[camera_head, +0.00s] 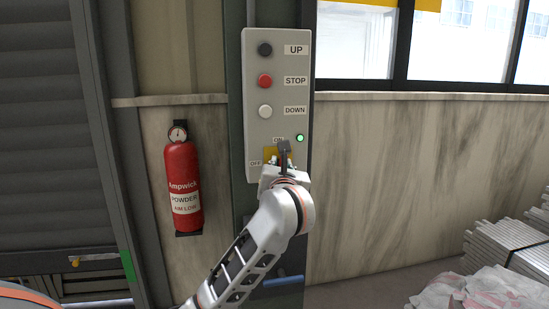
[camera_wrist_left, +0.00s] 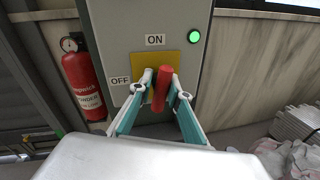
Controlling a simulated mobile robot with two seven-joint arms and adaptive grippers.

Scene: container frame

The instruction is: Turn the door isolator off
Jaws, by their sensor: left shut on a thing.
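The door isolator is on the lower part of a grey control box (camera_head: 277,70). It has a yellow plate (camera_wrist_left: 142,64) and a red handle (camera_wrist_left: 162,88). An ON label (camera_wrist_left: 155,40) is above the plate and an OFF label (camera_wrist_left: 119,81) is at its left. The handle's upper end points up, nearer ON than OFF. A green lamp (camera_wrist_left: 194,37) beside ON is lit. My left gripper (camera_head: 284,161) is at the isolator, mostly covering it in the head view. In the wrist view its fingers are shut on the red handle, one on each side. My right gripper is not in view.
UP, STOP and DOWN buttons are above the isolator; the red STOP button (camera_head: 265,80) is in the middle. A red fire extinguisher (camera_head: 183,185) hangs on the wall to the left. Stacked metal bars (camera_head: 510,245) and crumpled sacks (camera_head: 480,292) lie at lower right.

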